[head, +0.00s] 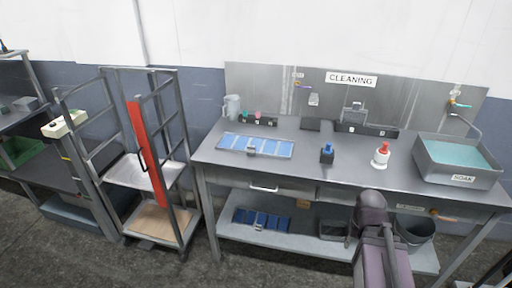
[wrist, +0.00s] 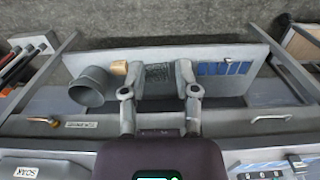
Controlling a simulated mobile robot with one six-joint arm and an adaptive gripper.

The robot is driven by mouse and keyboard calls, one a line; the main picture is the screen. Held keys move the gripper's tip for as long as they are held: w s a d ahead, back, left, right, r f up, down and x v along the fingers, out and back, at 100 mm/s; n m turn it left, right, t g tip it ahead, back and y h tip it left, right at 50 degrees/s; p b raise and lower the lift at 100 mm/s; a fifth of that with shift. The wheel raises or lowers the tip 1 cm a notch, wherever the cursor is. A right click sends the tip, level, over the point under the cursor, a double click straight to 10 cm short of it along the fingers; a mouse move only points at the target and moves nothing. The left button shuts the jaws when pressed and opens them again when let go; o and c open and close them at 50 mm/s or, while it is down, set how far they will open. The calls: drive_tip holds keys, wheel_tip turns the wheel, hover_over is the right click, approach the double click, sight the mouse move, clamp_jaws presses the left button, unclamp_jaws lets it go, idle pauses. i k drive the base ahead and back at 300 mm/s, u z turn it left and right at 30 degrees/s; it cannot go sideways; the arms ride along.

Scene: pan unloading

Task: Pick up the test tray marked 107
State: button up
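No marking 107 can be read in either view, so I cannot tell which item is the test tray. A blue sectioned tray (head: 230,142) lies on the steel bench top with a small grey piece at its front middle. Another dark blue sectioned item (head: 245,215) lies on the lower shelf and also shows in the wrist view (wrist: 207,69). My gripper (wrist: 158,78) is open and empty in the wrist view, its two fingers wide apart. It points down over the front of the bench, with the lower shelf beyond. In the head view my arm hides its fingers.
The bench (head: 215,165) also holds a SOAK basin (head: 462,180), a red-topped white bottle (head: 381,158) and a small blue-topped block (head: 327,155). A grey bucket (wrist: 90,87) and a dark crate (head: 332,230) are below. A rack trolley (head: 125,168) stands left.

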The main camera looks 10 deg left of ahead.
sight(255, 143)
drive_tip(key=k, duration=1.35)
drive_tip(key=u, duration=0.6)
drive_tip(key=i, duration=1.95)
drive_tip(key=z, duration=0.5)
